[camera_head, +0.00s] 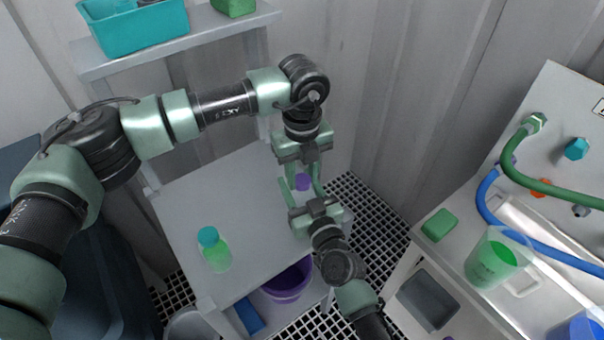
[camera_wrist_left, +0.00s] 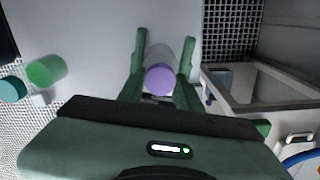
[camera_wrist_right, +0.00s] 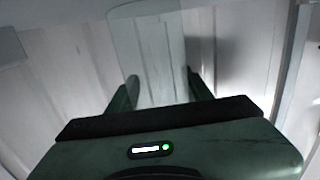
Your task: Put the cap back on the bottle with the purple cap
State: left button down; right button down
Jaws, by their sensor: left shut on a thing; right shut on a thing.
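The purple cap (camera_head: 303,182) is between my two grippers above the right edge of the grey table. My left gripper (camera_head: 303,176) points down from above and is shut on the cap. In the left wrist view the cap (camera_wrist_left: 159,79) is between the fingers, with a clear bottle (camera_wrist_left: 160,48) in line beyond it. My right gripper (camera_head: 304,186) reaches up from below and is shut on the clear bottle. The bottle (camera_wrist_right: 150,50) looks see-through in the right wrist view. Whether the cap is seated on the bottle neck I cannot tell.
A green bottle with a teal cap (camera_head: 215,250) stands on the grey table (camera_head: 190,200). A purple bucket (camera_head: 288,282) is on the lower level. A teal bin (camera_head: 140,28) sits on the shelf above. On the right bench are a green block (camera_head: 439,225) and a green-filled jug (camera_head: 492,262).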

pick_arm(q)
jog(key=m, duration=2.6)
jog(key=c, duration=0.9)
grip_release()
notch_tip(320, 180, up, 12)
jog(key=shift+f, duration=0.1)
